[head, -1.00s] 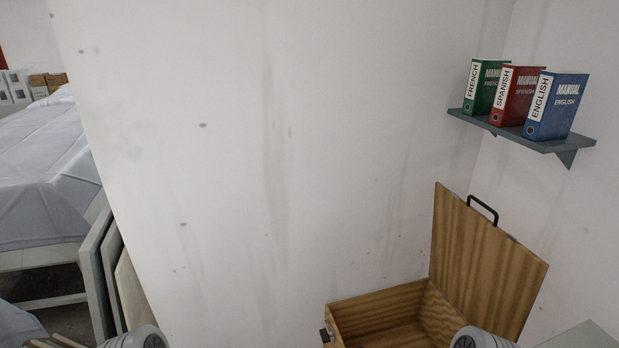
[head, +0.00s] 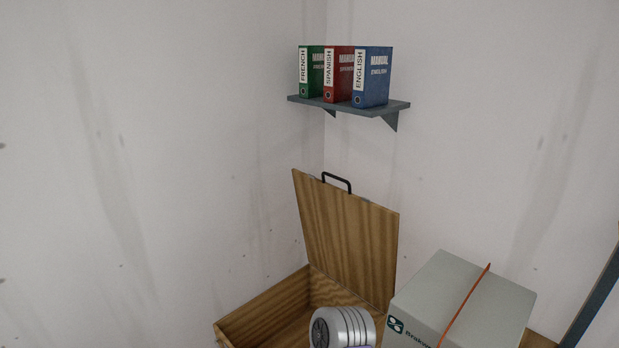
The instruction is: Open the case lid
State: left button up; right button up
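The wooden case (head: 262,311) stands in the corner at the bottom of the head view. Its lid (head: 345,240) is raised and stands nearly upright, tilted back, with a black handle (head: 337,181) on its top edge. The part of the case's inside that shows looks empty. A rounded light grey part of my arm covers some of the case's front right. Neither of my grippers shows in the view.
A grey box (head: 465,295) with an orange strap stands right of the case. A wall shelf (head: 345,105) above holds green (head: 312,71), red (head: 338,74) and blue (head: 372,76) manuals. A dark slanted bar (head: 596,292) is at the far right.

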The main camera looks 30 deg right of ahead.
aim_at(351, 238)
jog(key=u, duration=1.05)
jog(key=i, duration=0.85)
jog(key=z, duration=2.45)
